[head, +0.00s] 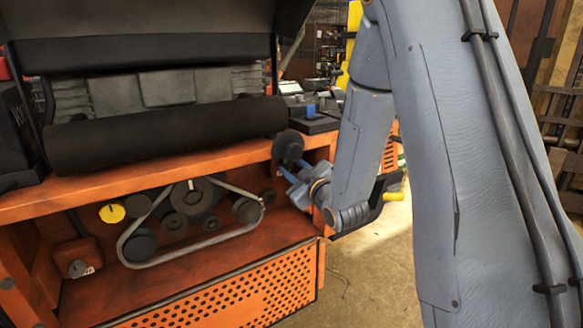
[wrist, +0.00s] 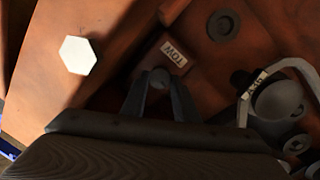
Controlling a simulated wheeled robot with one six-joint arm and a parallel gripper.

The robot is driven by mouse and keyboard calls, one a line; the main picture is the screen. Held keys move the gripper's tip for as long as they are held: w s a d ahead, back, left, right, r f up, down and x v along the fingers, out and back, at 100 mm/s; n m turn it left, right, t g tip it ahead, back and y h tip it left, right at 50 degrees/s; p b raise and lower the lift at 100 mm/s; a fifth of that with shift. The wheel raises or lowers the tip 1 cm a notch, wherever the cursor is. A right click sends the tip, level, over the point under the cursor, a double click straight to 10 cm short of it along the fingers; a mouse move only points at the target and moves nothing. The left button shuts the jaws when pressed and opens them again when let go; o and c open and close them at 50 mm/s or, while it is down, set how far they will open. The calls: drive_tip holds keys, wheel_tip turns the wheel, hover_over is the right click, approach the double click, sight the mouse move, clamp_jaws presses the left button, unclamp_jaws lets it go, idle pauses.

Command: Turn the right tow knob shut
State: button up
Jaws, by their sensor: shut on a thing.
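In the wrist view, a small red-brown block (wrist: 178,54) carries a white label that reads TOW, seen upside down. A small grey rounded knob (wrist: 158,76) sits beside the block, between the fingertips of my gripper (wrist: 157,88). The fingers are shut on this knob, one on each side. In the head view, my gripper (head: 294,184) reaches from the right to the right end of the orange mower body (head: 180,180). The knob cannot be made out there. A similar red block (head: 80,262) with a small white label sits at the left of the bay.
A grey belt (head: 190,252) runs around several dark pulleys (head: 195,195) in the bay. A yellow cap (head: 112,212) is at its left. A black roller (head: 165,133) lies above. A perforated orange panel (head: 240,292) is in front. A white hexagon (wrist: 75,55) shows in the wrist view.

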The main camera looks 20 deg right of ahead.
drive_tip(key=m+p, duration=0.1)
drive_tip(key=m, duration=0.2)
drive_tip(key=shift+r+m, duration=0.1)
drive_tip(key=shift+m, duration=0.2)
drive_tip(key=m+g+p, duration=0.1)
drive_tip(key=m, duration=0.3)
drive_tip(key=shift+d+p, duration=0.1)
drive_tip(key=shift+p, duration=0.3)
drive_tip(key=m+p, duration=0.1)
drive_tip(key=m, duration=0.2)
drive_tip(key=shift+r+y, duration=0.1)
drive_tip(key=shift+y, duration=0.3)
drive_tip(key=shift+d+m+y+p, duration=0.15)
drive_tip(key=shift+m+y+p, duration=0.15)
drive_tip(key=shift+m+p, duration=1.15)
drive_tip(key=shift+m+b, duration=0.35)
drive_tip(key=shift+m, duration=0.2)
drive_tip(key=o, duration=1.1)
drive_tip(key=shift+c, duration=0.2)
